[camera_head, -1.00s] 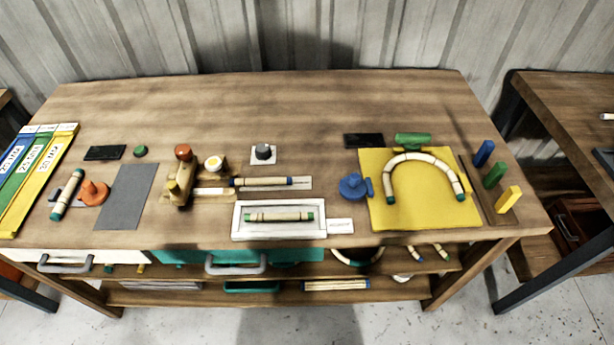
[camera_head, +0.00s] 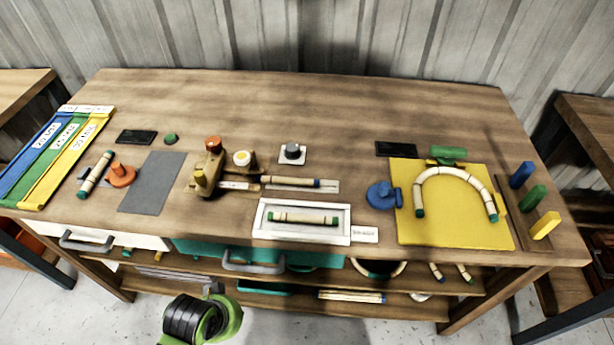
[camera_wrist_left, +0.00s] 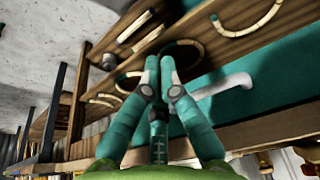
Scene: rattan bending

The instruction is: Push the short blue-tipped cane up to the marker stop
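The short blue-tipped cane (camera_head: 290,182) lies on a pale strip (camera_head: 331,187) on the bench, its blue tip at the right end. Its left end is beside a wooden fixture (camera_head: 207,176) with an orange knob. I cannot tell which part is the marker stop. My left gripper (camera_wrist_left: 160,63) shows in the left wrist view with its teal fingertips nearly together and nothing between them. It is in front of the bench's drawers and shelves, away from the cane. In the head view only a green and black part of my arm shows. My right gripper is not in view.
A white tray (camera_head: 260,232) with a green-tipped cane stands in front of the strip. A yellow board (camera_head: 455,234) with a bent cane and a blue knob (camera_head: 381,195) are to the right. A grey mat (camera_head: 152,183) is to the left. The back of the bench is clear.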

